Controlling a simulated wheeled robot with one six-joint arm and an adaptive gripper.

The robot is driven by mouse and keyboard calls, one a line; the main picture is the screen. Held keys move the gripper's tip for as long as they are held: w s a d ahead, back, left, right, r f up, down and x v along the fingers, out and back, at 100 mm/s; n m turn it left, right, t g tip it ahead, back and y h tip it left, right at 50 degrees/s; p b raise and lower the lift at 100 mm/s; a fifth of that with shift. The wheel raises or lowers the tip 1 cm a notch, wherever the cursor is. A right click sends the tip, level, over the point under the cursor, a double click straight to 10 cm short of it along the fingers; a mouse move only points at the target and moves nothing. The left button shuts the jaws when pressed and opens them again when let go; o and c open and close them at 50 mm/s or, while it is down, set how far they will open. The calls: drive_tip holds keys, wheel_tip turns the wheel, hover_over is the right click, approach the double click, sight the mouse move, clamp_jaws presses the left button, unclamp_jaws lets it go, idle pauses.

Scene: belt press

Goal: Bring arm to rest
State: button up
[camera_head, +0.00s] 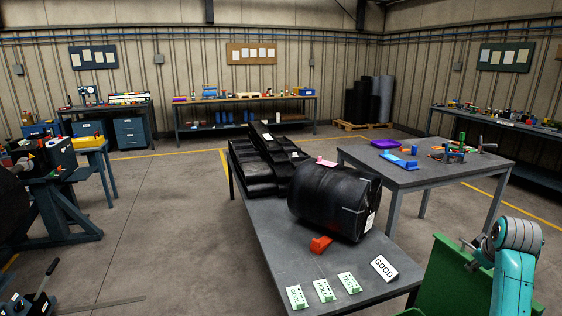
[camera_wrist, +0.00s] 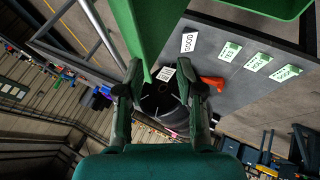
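My gripper (camera_wrist: 163,78) shows in the wrist view with its two dark fingers spread apart. I see nothing held between them. Beyond the gap are a black belt roll (camera_wrist: 160,102) and the work table, seen at a tilt. In the head view my teal arm (camera_head: 514,270) is folded at the lower right, beside the table's right end. The fingers cannot be made out clearly there.
The near table (camera_head: 270,232) bears the black roll (camera_head: 325,200), an orange tool (camera_head: 320,244), several green-and-white cards and a GOOD sign (camera_head: 384,268). A second table (camera_head: 425,178) with tools stands behind at right. The floor at left centre is clear.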

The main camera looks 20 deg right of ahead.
drive_tip(key=s+a+f+t, duration=0.2)
drive_tip(key=a+f, duration=0.9)
drive_tip(key=a, duration=0.1)
drive_tip(key=s+a+f+t, duration=0.1)
drive_tip(key=s+a+f, duration=0.1)
drive_tip(key=a+f, duration=1)
drive_tip(key=s+a+f+m+t+y, duration=0.1)
drive_tip(key=s+a+f+t, duration=0.25)
drive_tip(key=s+a, duration=0.9)
drive_tip(key=s+a+r+t+y, duration=0.1)
drive_tip(key=s+a+r, duration=0.3)
drive_tip(key=s, duration=0.4)
drive_tip(key=s+a+r+t+y, duration=0.1)
drive_tip(key=s+a+r, duration=0.4)
drive_tip(key=s, duration=0.2)
drive_tip(key=s+a+r+t+y, duration=0.1)
drive_tip(key=s+a+r+y, duration=0.1)
drive_tip(key=s+a+r, duration=0.3)
drive_tip(key=v, duration=0.3)
drive_tip(key=shift+s, duration=0.35)
